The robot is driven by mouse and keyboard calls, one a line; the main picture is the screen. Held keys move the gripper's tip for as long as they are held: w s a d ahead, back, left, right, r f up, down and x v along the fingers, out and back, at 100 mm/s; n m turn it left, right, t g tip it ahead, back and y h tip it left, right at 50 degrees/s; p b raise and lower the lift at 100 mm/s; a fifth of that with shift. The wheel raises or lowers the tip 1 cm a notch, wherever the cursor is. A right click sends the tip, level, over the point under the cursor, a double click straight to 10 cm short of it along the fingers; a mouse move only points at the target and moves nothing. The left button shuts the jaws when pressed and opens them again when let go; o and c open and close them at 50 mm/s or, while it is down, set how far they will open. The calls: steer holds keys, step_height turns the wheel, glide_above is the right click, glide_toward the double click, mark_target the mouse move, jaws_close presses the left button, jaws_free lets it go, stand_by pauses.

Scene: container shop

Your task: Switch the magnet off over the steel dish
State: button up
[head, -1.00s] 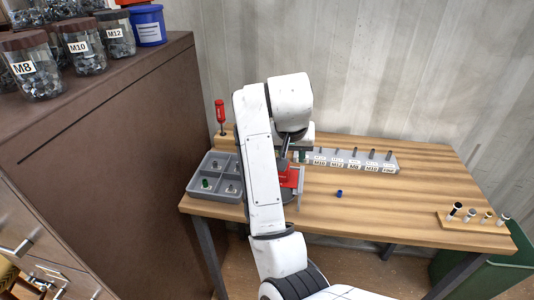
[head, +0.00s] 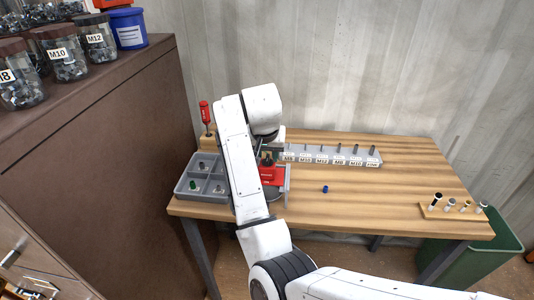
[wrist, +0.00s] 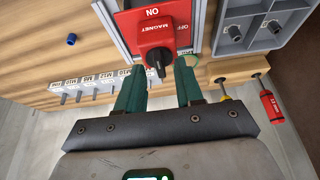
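The red magnet block (head: 270,174) sits near the left end of the wooden bench, partly hidden by my arm. In the wrist view the magnet (wrist: 137,22) has a red knob marked MAGNET (wrist: 153,38) with a dark tip, on a plate marked ON and OFF. My gripper (wrist: 160,76) is open, its two green fingers either side of the knob's dark tip. I cannot tell whether they touch it. In the head view my gripper (head: 266,156) is mostly hidden behind my arm. A grey rounded edge below the magnet may be the steel dish; most of it is hidden.
A grey compartment tray (head: 181,190) with small parts is left of the magnet, and a red screwdriver (head: 205,112) stands behind it. A labelled rack (head: 330,157) runs along the back. A small blue piece (head: 325,189) lies mid-bench. A peg block (head: 428,213) is at right.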

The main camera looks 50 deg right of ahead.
steer(key=shift+w+d+f, duration=0.1)
steer(key=shift+f, duration=0.35)
jaws_close()
